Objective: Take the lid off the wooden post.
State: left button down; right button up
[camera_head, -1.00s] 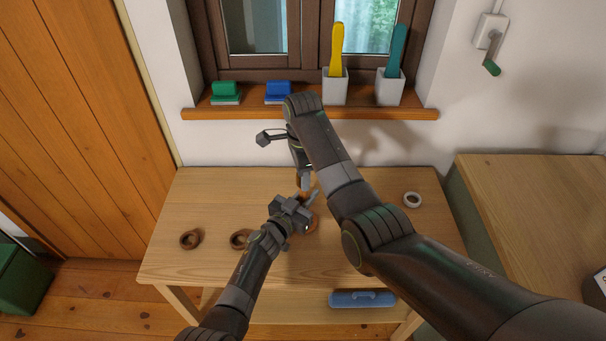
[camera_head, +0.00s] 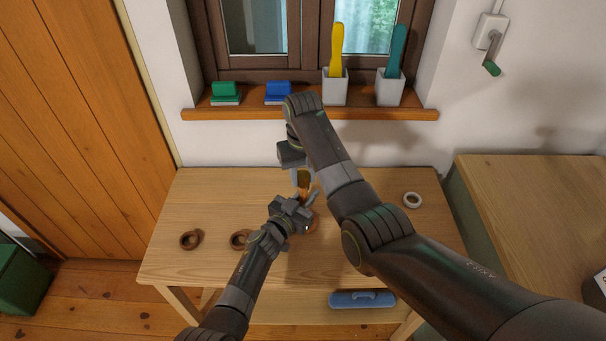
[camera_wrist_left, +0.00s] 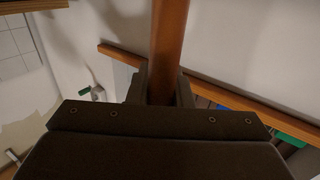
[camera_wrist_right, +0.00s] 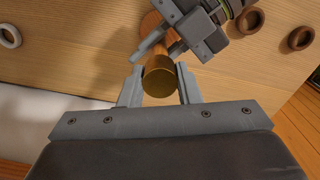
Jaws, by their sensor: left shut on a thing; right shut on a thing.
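The wooden post (camera_wrist_left: 168,42) is reddish brown and stands on the table. Its round wooden base shows beside the left gripper in the right wrist view. My left gripper (camera_head: 303,203) is shut around the post, low down. The lid (camera_wrist_right: 160,80) is a dull gold cap at the top end of the post. It also shows in the head view (camera_head: 303,177). My right gripper (camera_wrist_right: 159,84) is shut on the lid, with one finger on each side. The lid looks in line with the post; I cannot see whether there is a gap between them.
Two brown rings, one at the left (camera_head: 190,240) and one nearer the post (camera_head: 239,239), lie on the table (camera_head: 210,205). A white ring (camera_head: 412,199) lies at the right. The windowsill (camera_head: 310,114) with brushes and pots is behind.

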jog(key=n, duration=0.8)
jog(key=shift+r, duration=0.1)
jog(key=n, duration=1.5)
jog(key=shift+n, duration=0.3)
jog(key=n, duration=0.4)
jog(key=shift+n, duration=0.3)
jog(key=shift+r, duration=0.25)
jog(key=shift+r, duration=0.9)
